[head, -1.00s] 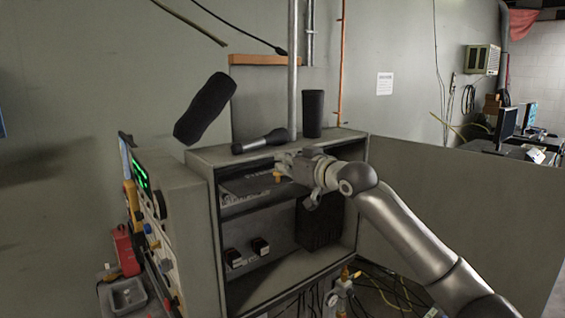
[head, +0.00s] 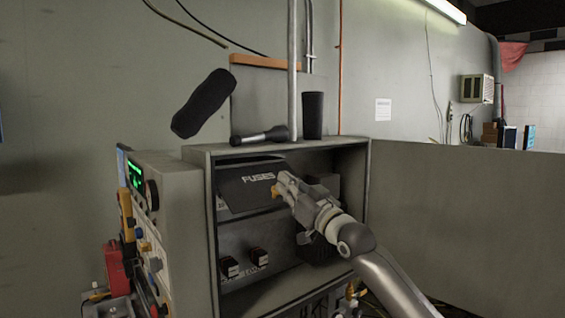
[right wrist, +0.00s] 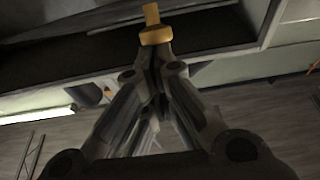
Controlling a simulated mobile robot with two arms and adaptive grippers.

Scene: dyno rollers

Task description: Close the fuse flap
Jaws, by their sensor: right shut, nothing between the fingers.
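The fuse flap (head: 245,186) is a dark panel lettered FUSES in the upper part of the open grey cabinet. Its lettered face slopes towards me, with a dark gap above it. My right gripper (head: 279,187) is shut and empty, its yellow tip at the flap's right part, beside the lettering. I cannot tell whether it touches. The right wrist view shows the shut fingers (right wrist: 155,52) and yellow tip before a dark surface that I cannot identify surely. My left gripper is not in view.
The cabinet (head: 212,235) has two black switches (head: 259,257) on its lower panel. A flashlight (head: 259,135) and a black cup (head: 313,115) stand or lie on top. An instrument panel (head: 150,215) adjoins at left. A vertical pipe (head: 293,70) rises behind.

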